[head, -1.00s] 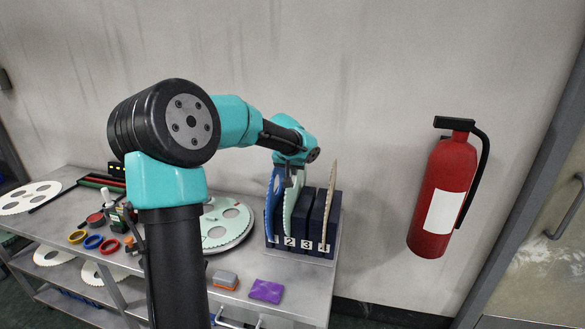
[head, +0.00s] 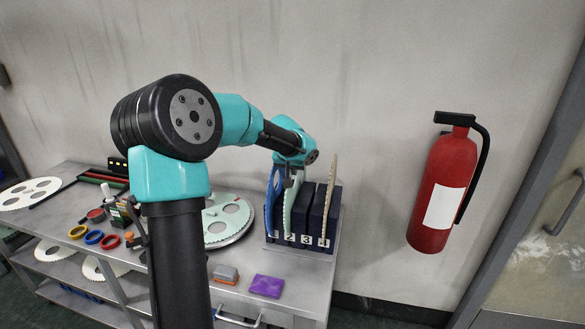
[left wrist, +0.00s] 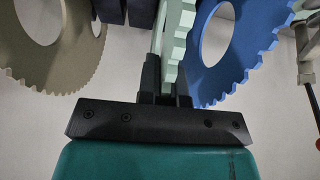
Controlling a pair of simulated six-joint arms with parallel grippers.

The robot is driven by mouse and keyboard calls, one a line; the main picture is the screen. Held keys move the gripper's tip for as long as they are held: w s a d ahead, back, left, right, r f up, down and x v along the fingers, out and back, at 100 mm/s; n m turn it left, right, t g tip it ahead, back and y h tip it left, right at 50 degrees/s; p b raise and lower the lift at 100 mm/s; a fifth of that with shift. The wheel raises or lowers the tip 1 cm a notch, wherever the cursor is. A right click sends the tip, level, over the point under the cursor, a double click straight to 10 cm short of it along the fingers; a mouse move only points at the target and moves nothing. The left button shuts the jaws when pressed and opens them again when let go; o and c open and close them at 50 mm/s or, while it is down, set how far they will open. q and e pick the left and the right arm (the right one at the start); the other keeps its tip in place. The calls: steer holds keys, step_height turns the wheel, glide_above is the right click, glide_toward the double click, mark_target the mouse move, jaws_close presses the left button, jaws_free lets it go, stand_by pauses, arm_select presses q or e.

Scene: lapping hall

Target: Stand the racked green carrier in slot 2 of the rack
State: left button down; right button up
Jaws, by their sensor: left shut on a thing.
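My left gripper (head: 290,174) is shut on the upper edge of the pale green toothed carrier (head: 289,208). The carrier is upright, in line with slot 2 of the dark blue rack (head: 313,216). I cannot tell whether its lower edge is seated. In the left wrist view, the green carrier (left wrist: 176,38) stands between the fingers (left wrist: 166,80). The blue carrier (head: 270,205) is upright at the rack's left end, close beside the green one; it also shows in the wrist view (left wrist: 245,45). My right gripper is out of view.
A beige carrier (head: 329,195) stands upright at slot 4. Slot 3 looks empty. Left of the rack, a round plate holds a flat pale green disc (head: 222,222). An orange-grey block (head: 225,275) and a purple pad (head: 266,286) lie in front. A wall fire extinguisher (head: 447,190) hangs right.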

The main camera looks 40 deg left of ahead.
arm_select(q)
steer(key=shift+f, duration=0.7)
steer(key=c, duration=1.2)
jaws_free()
steer(key=shift+f, duration=0.1)
steer(key=v, duration=1.7)
steer(key=shift+r, duration=0.25)
steer(key=shift+d, duration=0.15)
